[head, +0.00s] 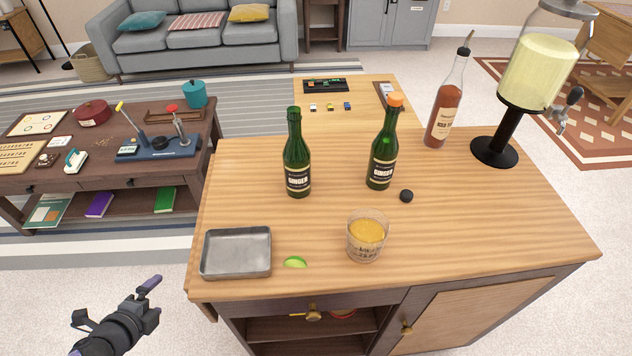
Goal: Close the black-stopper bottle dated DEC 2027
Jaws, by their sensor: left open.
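Two green bottles labelled GINGER stand upright on the wooden counter (500,215). The left green bottle (297,160) has an open neck with no stopper on it. The right green bottle (382,155) has an orange stopper (396,100) on its top. A small black stopper (406,196) lies on the counter just right of the orange-topped bottle's base. Any dates on the labels are too small to read. My left gripper (115,302) is open and empty, low at the left, in front of the counter and apart from the bottles. My right gripper is not in view.
A metal tray (236,274), a lime wedge (295,262) and a glass of orange drink (367,238) stand near the counter's front edge. A red-liquid bottle (444,110) and a drink dispenser (493,152) stand at the back right. The counter's right front is clear.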

